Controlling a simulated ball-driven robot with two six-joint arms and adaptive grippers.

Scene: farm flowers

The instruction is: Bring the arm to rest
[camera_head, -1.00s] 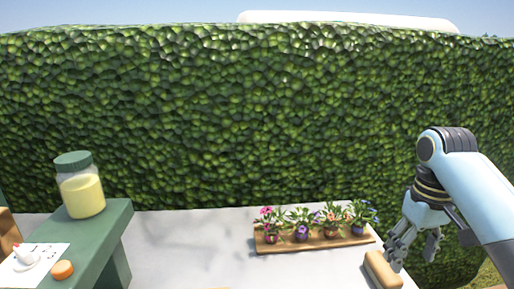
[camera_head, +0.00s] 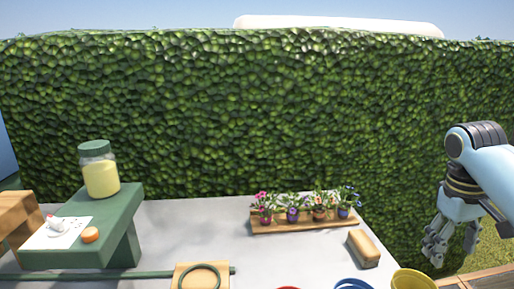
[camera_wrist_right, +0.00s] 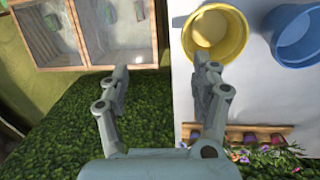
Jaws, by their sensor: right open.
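My right gripper (camera_head: 450,247) hangs at the right of the head view, past the table's right edge and beside the tan block. In the right wrist view the gripper (camera_wrist_right: 165,85) shows its two fingers spread apart with nothing between them. The fingers are close to the table edge in that view, with the yellow pot (camera_wrist_right: 218,35) just beyond the right finger. My left gripper is not in view; a blue piece at the left edge of the head view may be part of my left arm.
A wooden tray (camera_head: 300,226) of several potted flowers stands at the back of the white table (camera_head: 180,225). A tan block (camera_head: 364,249), yellow pot (camera_head: 412,280) and blue pot (camera_head: 353,285) are near the right edge. A jar (camera_head: 100,172) stands on a green bench (camera_head: 125,215).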

